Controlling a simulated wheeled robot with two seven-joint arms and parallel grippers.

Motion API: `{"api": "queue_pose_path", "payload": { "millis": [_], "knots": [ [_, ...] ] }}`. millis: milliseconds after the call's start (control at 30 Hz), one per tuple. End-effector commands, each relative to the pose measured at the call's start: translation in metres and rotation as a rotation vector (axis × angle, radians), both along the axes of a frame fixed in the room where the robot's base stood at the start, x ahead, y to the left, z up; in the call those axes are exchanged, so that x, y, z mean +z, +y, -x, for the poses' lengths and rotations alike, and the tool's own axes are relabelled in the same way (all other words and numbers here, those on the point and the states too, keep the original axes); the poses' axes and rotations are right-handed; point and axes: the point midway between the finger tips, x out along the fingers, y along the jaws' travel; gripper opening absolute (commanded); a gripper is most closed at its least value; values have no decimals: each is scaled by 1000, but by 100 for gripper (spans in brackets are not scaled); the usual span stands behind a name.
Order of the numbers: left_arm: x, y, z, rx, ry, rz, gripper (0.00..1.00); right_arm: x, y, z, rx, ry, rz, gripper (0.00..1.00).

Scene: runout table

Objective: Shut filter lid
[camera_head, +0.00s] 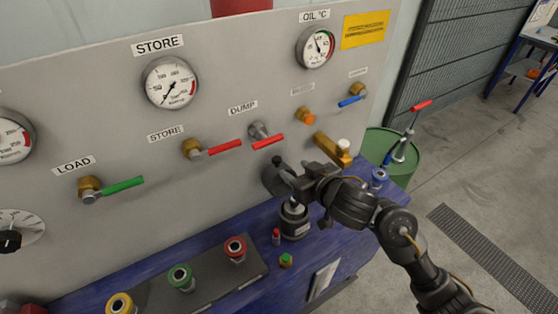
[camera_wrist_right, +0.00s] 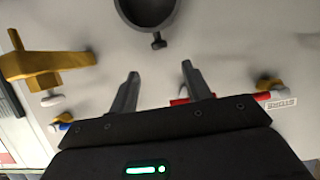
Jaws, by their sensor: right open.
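The filter lid (camera_head: 272,180) looks like a dark round cap with a small knob on its rim. It stands raised in front of the grey panel, above a dark filter canister (camera_head: 293,222) on the blue bench. My left gripper is out of view.
The panel carries gauges and valves with red (camera_head: 225,147), green (camera_head: 124,185) and blue handles. Coloured couplings (camera_head: 180,277) stand on the bench front. A green drum (camera_head: 385,143) stands behind my arm.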

Motion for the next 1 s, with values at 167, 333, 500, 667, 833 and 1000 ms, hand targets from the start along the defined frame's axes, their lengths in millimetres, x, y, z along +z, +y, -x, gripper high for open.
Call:
{"api": "queue_pose_path", "payload": {
  "millis": [167,333,500,667,833,1000],
  "knots": [
    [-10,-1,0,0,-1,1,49,-15,19,-25,0,1,0,49],
    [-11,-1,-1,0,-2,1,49,-25,35,-48,-1,1,2,49],
    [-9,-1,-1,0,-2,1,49,-32,47,-64,0,1,1,49],
    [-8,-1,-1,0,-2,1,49,-36,51,-70,-1,1,1,49],
    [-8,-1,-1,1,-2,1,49,-37,51,-71,-1,0,0,49],
    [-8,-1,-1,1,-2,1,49,-37,51,-71,-1,0,0,39]
  ]
}}
